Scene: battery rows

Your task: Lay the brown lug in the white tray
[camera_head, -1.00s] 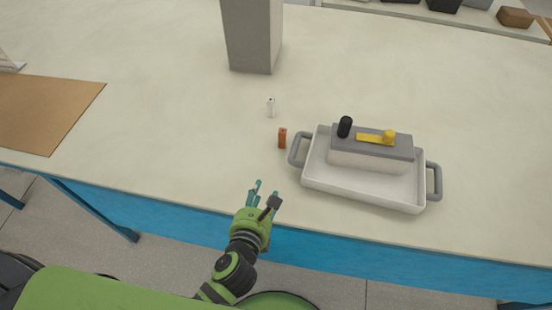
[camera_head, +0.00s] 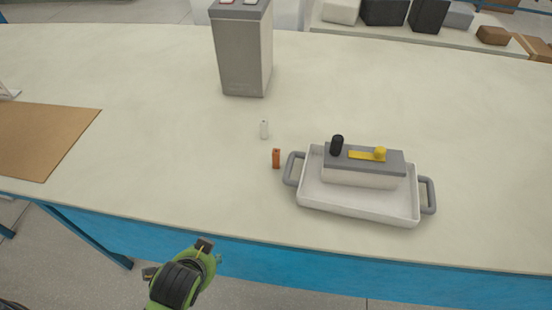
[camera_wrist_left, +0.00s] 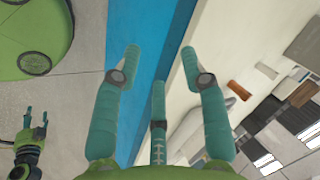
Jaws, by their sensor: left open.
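The brown lug (camera_head: 276,158), a small orange-brown block, stands on the table just left of the white tray (camera_head: 320,203). It also shows in the left wrist view (camera_wrist_left: 239,90), beyond the fingertips. The tray has grey handles and holds a grey-and-white block (camera_head: 362,174) with a black post and a yellow bar. My left gripper (camera_head: 207,251) is near the table's front edge, apart from the lug. Its three teal fingers (camera_wrist_left: 160,68) are spread and empty. My right gripper (camera_wrist_left: 35,125) shows small in the left wrist view, fingers apart and empty.
A tall grey box (camera_head: 243,55) stands farther back. A brown mat (camera_head: 45,137) lies at the left. A shelf of dark and light blocks (camera_head: 405,18) is behind the table. The table between mat and lugs is clear.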

